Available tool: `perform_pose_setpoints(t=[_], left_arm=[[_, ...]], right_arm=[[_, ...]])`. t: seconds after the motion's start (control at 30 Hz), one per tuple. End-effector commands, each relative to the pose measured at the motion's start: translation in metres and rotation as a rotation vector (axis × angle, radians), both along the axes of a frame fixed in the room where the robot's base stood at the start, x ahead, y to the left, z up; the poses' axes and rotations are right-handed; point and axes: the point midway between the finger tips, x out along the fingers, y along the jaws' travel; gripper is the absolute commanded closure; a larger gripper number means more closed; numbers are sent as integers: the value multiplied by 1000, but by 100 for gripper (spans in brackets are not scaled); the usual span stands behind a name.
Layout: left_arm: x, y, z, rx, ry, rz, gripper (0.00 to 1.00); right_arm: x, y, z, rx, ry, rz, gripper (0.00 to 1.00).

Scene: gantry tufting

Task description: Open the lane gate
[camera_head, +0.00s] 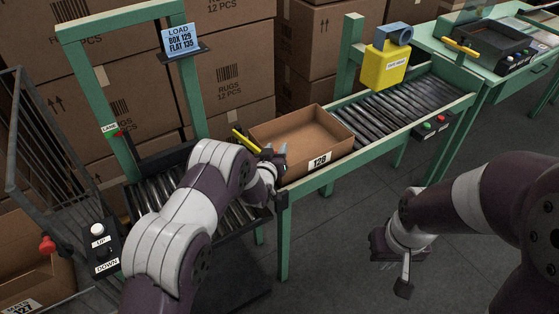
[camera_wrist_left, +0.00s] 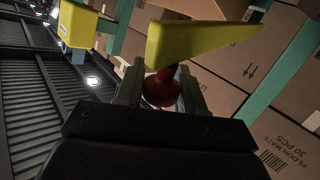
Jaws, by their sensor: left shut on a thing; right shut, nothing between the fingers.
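The lane gate shows as a yellow bar (camera_head: 246,141) at the left end of the open box, standing up at a slant above the rollers. In the left wrist view the yellow bar (camera_wrist_left: 200,42) sits on a red knob (camera_wrist_left: 161,88). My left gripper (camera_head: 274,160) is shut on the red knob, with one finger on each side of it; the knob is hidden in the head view. My right gripper (camera_head: 400,268) is shut and empty, hanging over the floor at the lower right, away from the conveyor.
An open cardboard box (camera_head: 300,143) labelled 128 stands on the roller conveyor (camera_head: 405,108), right beside my left gripper. A yellow scanner (camera_head: 384,66) overhangs the rollers beyond it. A green frame (camera_head: 96,105) and a grey mesh cage (camera_head: 50,150) stand at the left. Open floor lies at the front right.

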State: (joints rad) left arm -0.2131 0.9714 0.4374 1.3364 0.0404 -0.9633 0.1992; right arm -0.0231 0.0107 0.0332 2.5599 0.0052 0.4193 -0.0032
Motion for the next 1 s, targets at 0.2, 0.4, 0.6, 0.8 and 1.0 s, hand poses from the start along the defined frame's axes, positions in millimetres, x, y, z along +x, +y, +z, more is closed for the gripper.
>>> perform_pose_setpoints(t=[0.2, 0.4, 0.6, 0.8, 1.0], left_arm=[[20, 15, 45, -88, 115, 1, 100], [35, 26, 67, -116, 157, 1, 100], [45, 33, 80, -116, 154, 1, 100], [48, 34, 83, -116, 155, 1, 100], [48, 35, 83, -116, 155, 1, 100]], right_arm=[[0, 0, 14, 0, 0, 0, 100], [0, 0, 13, 0, 0, 0, 100], [0, 0, 11, 0, 0, 0, 100], [0, 0, 11, 0, 0, 0, 100], [0, 0, 11, 0, 0, 0, 100]])
